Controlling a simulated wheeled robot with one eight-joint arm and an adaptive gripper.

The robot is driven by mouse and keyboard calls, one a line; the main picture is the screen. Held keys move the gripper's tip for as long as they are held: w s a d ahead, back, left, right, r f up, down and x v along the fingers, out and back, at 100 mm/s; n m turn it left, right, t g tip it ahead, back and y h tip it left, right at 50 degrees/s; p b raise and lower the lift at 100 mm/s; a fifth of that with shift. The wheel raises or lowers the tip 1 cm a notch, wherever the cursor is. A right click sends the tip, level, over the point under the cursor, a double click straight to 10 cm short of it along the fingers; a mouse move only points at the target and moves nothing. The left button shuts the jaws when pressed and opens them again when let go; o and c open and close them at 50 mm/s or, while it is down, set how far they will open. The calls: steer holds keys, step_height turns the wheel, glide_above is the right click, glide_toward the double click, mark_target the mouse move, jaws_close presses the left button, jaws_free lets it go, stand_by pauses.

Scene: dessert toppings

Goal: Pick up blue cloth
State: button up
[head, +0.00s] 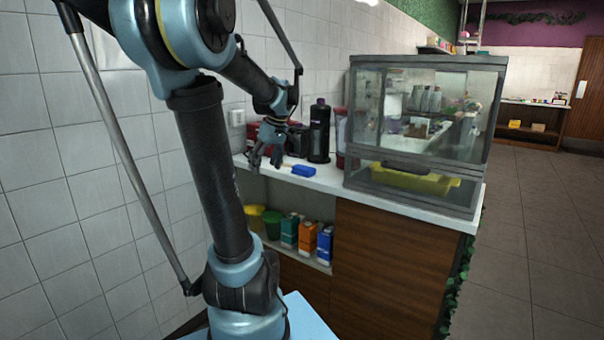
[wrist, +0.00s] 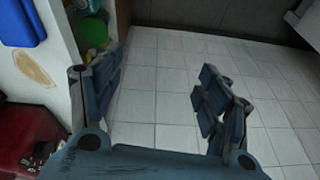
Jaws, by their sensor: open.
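The blue cloth (head: 303,171) lies as a small folded-looking bundle on the white counter, left of the glass case. In the wrist view the cloth (wrist: 20,22) is at the top left corner, partly cut off by the frame. My gripper (head: 265,158) hangs left of the cloth in the head view, apart from it. In the wrist view my gripper (wrist: 160,85) has its fingers spread and empty, with floor tiles showing between them. The cloth lies outside the fingers, beyond the left one.
A glass display case (head: 425,125) stands right of the cloth. A black bottle-like item (head: 319,132) stands behind it. A tan patch (wrist: 33,68) and a red appliance (wrist: 28,135) are near the cloth. Cartons (head: 307,238) fill the shelf below. Open floor (head: 545,260) lies right.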

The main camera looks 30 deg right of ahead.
steer(key=n+t, duration=0.1)
glide_toward(304, 167)
steer(key=shift+x, duration=0.85)
steer(key=shift+w+f, duration=0.1)
steer(key=shift+w, duration=0.15)
steer(key=shift+x, duration=3.5)
steer(key=shift+d, duration=0.1)
steer(key=c, duration=1.1)
